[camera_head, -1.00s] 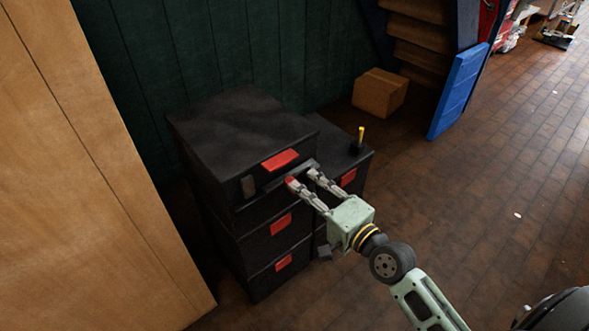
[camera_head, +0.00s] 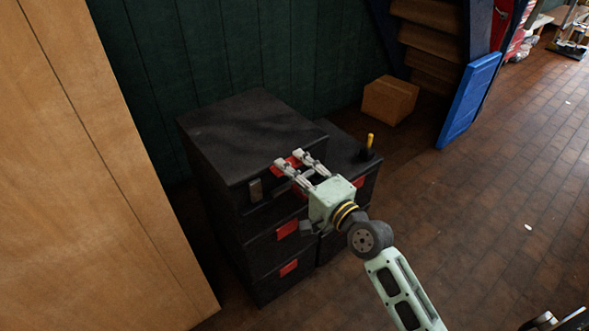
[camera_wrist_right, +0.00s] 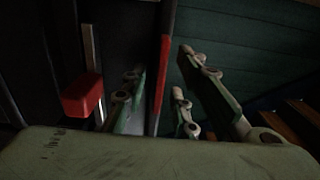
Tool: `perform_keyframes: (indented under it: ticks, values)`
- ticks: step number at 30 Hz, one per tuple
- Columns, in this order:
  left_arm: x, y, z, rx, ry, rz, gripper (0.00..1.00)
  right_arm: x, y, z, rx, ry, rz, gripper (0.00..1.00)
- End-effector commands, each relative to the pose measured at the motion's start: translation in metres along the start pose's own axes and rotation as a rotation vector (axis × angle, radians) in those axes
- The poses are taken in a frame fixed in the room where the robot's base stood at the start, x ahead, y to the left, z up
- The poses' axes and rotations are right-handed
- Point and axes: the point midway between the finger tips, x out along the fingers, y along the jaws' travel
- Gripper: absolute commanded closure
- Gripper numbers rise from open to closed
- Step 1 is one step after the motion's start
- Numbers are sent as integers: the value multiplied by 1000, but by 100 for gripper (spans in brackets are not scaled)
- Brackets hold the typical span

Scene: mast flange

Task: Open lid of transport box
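The transport box is the black box (camera_head: 250,130) on top of a stack in the head view. Its lid looks closed and flat. A red latch (camera_head: 279,169) on its front is partly covered by my right gripper (camera_head: 290,159). The gripper's two fingers are spread apart at the front upper edge of the box. In the right wrist view the fingers stand either side of a thin red piece (camera_wrist_right: 162,80), seen edge-on, with nothing clearly clamped. Whether a finger touches the lid or latch I cannot tell. My left gripper is not in view.
More black boxes with red latches (camera_head: 287,229) are stacked below and to the right. A yellow-handled object (camera_head: 370,142) stands on the right stack. A wooden panel (camera_head: 90,170) is close on the left. A cardboard box (camera_head: 390,101) lies behind. The floor at right is mostly clear.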

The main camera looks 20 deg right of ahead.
Motion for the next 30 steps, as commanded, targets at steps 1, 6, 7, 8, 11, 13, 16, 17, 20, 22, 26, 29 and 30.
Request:
perform_keyframes:
  ticks: [1, 6, 7, 8, 11, 13, 16, 17, 20, 22, 26, 29, 30]
  values:
    - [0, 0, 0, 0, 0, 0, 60, 0, 0, 0, 0, 0, 0, 73]
    - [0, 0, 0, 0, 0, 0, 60, 0, 0, 0, 0, 0, 0, 86]
    - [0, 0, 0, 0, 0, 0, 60, 0, 0, 0, 0, 0, 0, 88]
    - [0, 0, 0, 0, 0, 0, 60, 0, 0, 0, 0, 0, 0, 91]
    - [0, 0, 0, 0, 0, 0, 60, 0, 0, 0, 0, 0, 0, 100]
    - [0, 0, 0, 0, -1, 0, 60, 0, 0, 0, 0, 0, 0, 100]
    - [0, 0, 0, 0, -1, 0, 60, 0, 0, 0, 0, 0, 1, 100]
    - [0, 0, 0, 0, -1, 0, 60, 0, 0, 0, 0, 0, 1, 100]
    - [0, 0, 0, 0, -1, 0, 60, -1, 1, 0, 0, 0, 1, 100]
    - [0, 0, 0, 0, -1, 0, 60, -1, 1, 0, 0, 0, 1, 100]
    - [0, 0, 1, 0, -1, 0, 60, -1, 1, 0, 0, 0, 1, 100]
    - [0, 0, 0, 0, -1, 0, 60, -1, 0, -1, 0, 0, 2, 100]
    - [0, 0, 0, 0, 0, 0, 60, -1, 0, -2, -1, 0, 2, 100]
